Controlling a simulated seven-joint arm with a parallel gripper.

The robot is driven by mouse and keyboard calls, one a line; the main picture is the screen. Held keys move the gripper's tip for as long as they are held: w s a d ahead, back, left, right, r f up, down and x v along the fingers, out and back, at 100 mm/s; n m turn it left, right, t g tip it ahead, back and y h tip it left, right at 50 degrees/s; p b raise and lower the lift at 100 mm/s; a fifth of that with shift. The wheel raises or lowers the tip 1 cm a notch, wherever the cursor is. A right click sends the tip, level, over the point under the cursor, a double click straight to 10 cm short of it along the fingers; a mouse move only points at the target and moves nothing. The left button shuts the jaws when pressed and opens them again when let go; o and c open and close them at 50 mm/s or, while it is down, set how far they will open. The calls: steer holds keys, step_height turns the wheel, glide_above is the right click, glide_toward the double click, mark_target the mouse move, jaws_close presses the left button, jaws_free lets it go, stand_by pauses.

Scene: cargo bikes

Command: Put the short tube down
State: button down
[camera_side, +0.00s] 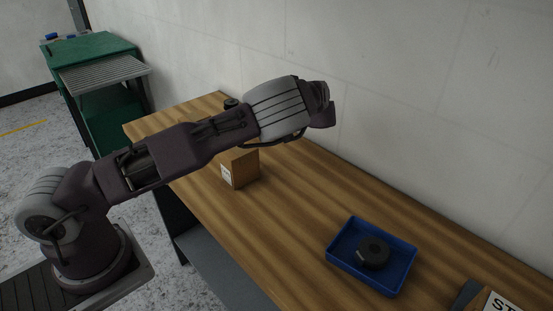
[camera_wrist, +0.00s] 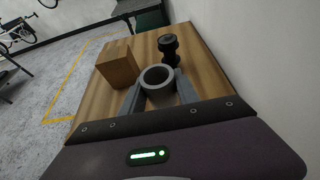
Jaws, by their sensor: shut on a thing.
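In the wrist view a short grey tube (camera_wrist: 158,93) sits between the two grey fingers of my gripper (camera_wrist: 160,92), its open end facing the camera. My gripper is shut on it. The wooden table top (camera_wrist: 93,98) lies beyond the tube; I cannot tell whether the tube touches it. In the side view my arm reaches over the table (camera_side: 290,220), and its wrist hides the fingers and the tube.
A brown box (camera_side: 240,167) stands left of the tube in the wrist view (camera_wrist: 117,66). A black spool-shaped part (camera_wrist: 169,48) stands behind the tube. A blue tray (camera_side: 345,262) holds a black round part (camera_side: 373,252). A sign (camera_side: 497,302) is at lower right. Wood between box and tray is clear.

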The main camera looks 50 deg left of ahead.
steer(key=s+d+f, duration=0.1)
steer(key=s+d, duration=0.1)
steer(key=d, duration=0.6)
steer(key=r+m+t, duration=0.2)
steer(key=t, duration=0.1)
glide_above(298, 197)
step_height(298, 197, down, 10)
steer(key=shift+r, duration=0.15)
steer(key=c, duration=0.9)
jaws_free()
